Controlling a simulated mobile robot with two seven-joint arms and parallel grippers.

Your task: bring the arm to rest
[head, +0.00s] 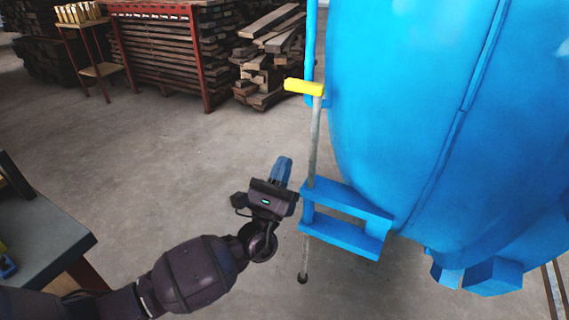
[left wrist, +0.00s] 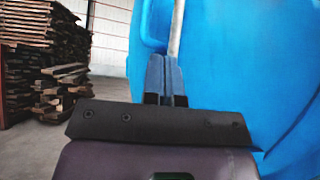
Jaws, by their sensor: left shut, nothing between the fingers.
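My left arm comes in from the lower left in the head view, stretched toward the blue autoclave (head: 420,100). My left gripper (head: 284,166) is shut and empty, just left of a grey rod (head: 315,135) with a yellow handle (head: 303,87) at its top. The rod passes down beside a blue bracket (head: 345,236) on the autoclave. In the left wrist view the blue fingers (left wrist: 166,75) are together, with the rod (left wrist: 176,28) and the autoclave (left wrist: 235,80) behind them. Whether the fingertips touch the rod cannot be told. My right gripper is not in view.
A grey-topped table (head: 50,240) stands at the lower left, near my left arm. Wood stacks (head: 270,60) and a red-framed rack (head: 160,50) stand at the back. The concrete floor (head: 160,150) between them is clear.

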